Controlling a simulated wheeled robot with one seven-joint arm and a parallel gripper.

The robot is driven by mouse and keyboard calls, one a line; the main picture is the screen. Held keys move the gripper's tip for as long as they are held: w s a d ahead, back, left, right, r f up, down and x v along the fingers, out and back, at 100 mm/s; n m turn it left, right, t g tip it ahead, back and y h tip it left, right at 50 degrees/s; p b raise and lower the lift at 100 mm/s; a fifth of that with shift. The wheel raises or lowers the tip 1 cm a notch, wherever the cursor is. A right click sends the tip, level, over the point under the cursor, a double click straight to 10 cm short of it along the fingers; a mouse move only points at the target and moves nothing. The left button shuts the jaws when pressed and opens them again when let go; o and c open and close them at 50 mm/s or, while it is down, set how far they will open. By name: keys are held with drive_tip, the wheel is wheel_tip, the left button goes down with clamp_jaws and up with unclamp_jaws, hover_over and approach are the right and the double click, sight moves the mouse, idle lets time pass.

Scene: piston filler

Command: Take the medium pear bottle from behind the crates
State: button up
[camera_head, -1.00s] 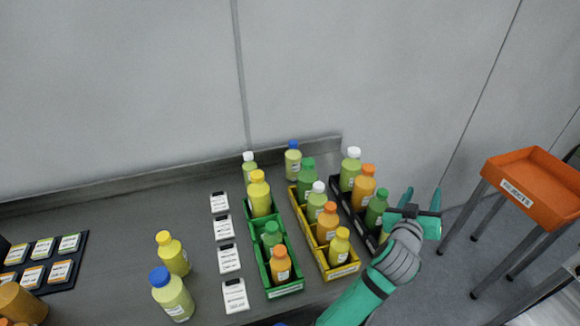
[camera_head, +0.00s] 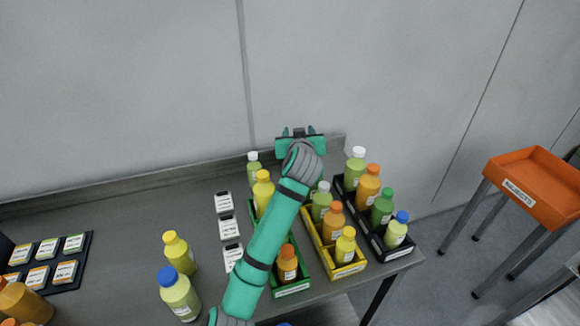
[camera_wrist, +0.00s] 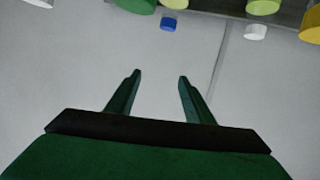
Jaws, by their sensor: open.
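My gripper (camera_head: 299,132) is open and empty above the back of the crates. In the wrist view its fingers (camera_wrist: 160,76) point toward a blue cap (camera_wrist: 168,24), apart from it and roughly in line with the gap. In the head view my arm and gripper hide that bottle. A pale green bottle with a white cap (camera_head: 254,169) stands behind the green crate, and its cap also shows in the wrist view (camera_wrist: 255,32). Labels are too small to read, so I cannot tell which bottle is the medium pear.
The green crate (camera_head: 292,290), yellow crate (camera_head: 346,270) and black crate (camera_head: 398,252) hold several bottles close together. The back ledge (camera_head: 140,181) and wall are close behind. Loose bottles (camera_head: 179,253) and white label cards (camera_head: 228,228) stand left. An orange tray (camera_head: 524,190) is right.

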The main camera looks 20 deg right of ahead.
drive_tip(key=shift+w+d+f+g+y, duration=0.35)
drive_tip(key=shift+w+d+f, duration=0.15)
drive_tip(key=shift+w+f, duration=1.25)
drive_tip(key=shift+w+d+f+g+y, duration=0.25)
drive_tip(key=shift+w+d+f+g, duration=0.2)
drive_tip(key=shift+w+f, duration=1.3)
drive_tip(key=shift+w+d+f+g+y, duration=0.3)
drive_tip(key=shift+w+d+f, duration=0.2)
drive_tip(key=shift+w+f, duration=1.25)
drive_tip(key=shift+s+f, duration=0.4)
drive_tip(key=shift+s, duration=0.05)
drive_tip(key=shift+c, duration=0.3)
clamp_jaws()
